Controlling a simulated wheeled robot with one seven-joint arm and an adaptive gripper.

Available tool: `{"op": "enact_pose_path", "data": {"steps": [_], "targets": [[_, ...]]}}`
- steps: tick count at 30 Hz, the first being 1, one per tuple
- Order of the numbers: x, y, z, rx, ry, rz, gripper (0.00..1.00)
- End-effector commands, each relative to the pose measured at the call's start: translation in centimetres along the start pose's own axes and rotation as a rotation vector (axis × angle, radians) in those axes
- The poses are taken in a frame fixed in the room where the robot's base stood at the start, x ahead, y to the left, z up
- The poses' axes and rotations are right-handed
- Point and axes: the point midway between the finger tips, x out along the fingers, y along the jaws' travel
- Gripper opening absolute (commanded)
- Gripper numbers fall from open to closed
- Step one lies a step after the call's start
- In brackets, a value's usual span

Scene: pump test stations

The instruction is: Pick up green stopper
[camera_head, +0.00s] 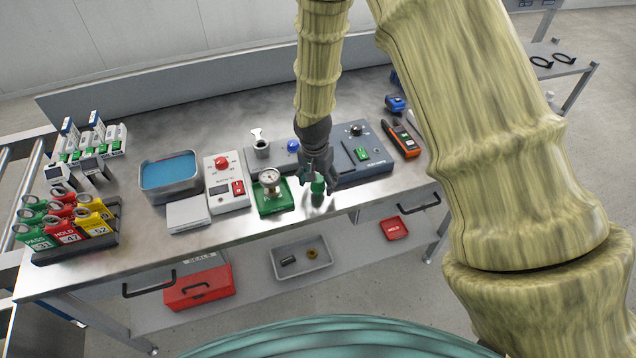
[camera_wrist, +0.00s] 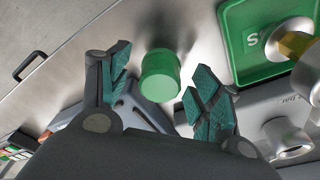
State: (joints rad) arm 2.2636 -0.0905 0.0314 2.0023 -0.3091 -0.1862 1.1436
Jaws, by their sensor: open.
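The green stopper (camera_head: 317,185) stands on the steel bench near its front edge, just right of the green gauge base. In the wrist view the green stopper (camera_wrist: 160,75) is a short green cylinder lying between and a little beyond the fingertips. My gripper (camera_head: 318,172) is right over the stopper in the head view and partly hides it. In the wrist view my gripper (camera_wrist: 160,82) is open, with one teal-padded finger on each side of the stopper. No clear contact between fingers and stopper shows.
A green base (camera_head: 275,203) with a pressure gauge (camera_head: 269,176) stands close left of the stopper. A grey pump station (camera_head: 365,168) lies behind and right. A white box with a red knob (camera_head: 222,163) is further left. The bench front edge (camera_head: 345,208) is close.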

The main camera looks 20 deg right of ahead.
Motion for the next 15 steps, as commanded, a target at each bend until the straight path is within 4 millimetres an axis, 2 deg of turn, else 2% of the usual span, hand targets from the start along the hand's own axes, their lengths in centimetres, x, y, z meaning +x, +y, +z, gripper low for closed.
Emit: {"op": "enact_pose_path", "data": {"steps": [6,14,15], "targets": [[0.03,0.00,-0.01,0.000,0.000,0.000,0.62],[0.02,-0.01,-0.01,0.000,0.000,0.000,0.14],[0.02,0.00,-0.01,0.000,0.000,0.000,0.14]]}}
